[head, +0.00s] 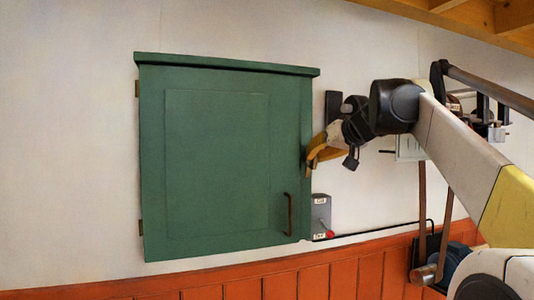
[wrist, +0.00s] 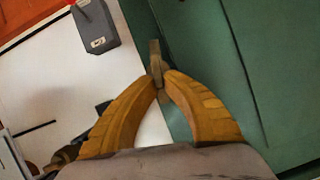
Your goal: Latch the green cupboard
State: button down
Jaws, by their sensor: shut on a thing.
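The green cupboard (head: 200,160) hangs on the wall, and its door looks closed. A dark handle (head: 288,214) is low on the door's right side, and hinges show on its left edge. My gripper (head: 311,165), with yellow fingers, is at the cupboard's right edge. In the wrist view my gripper (wrist: 163,80) is shut on a small brownish latch (wrist: 155,55) beside the green edge (wrist: 168,30). The fingertips hide part of the latch. I cannot tell whether it is fastened.
A grey switch box (head: 321,212) with a red knob is on the wall below my gripper; it also shows in the wrist view (wrist: 95,25). Other wall equipment stands to the right, partly behind my arm. The white wall left of the cupboard is clear.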

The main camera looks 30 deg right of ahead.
jog(key=shift+s+d+f+m+t+y+b, duration=0.1)
jog(key=shift+d+f+m+t+y+b, duration=0.2)
jog(key=shift+m+t+y, duration=1.1)
jog(key=shift+s+d+f+m+t+y+b, duration=0.15)
jog(key=shift+d+f+m+y, duration=0.15)
jog(key=shift+m, duration=2.25)
jog(key=shift+w+d+f+m+t+y+b, duration=0.25)
jog(key=shift+m+t+y, duration=0.5)
jog(key=shift+m, duration=1.2)
jog(key=shift+s+a+f, duration=0.1)
jog(key=shift+s, duration=0.05)
jog(key=c, duration=1.5)
grip_release()
jog(key=s+d, duration=0.2)
jog(key=s, duration=0.9)
jog(key=shift+s, duration=0.4)
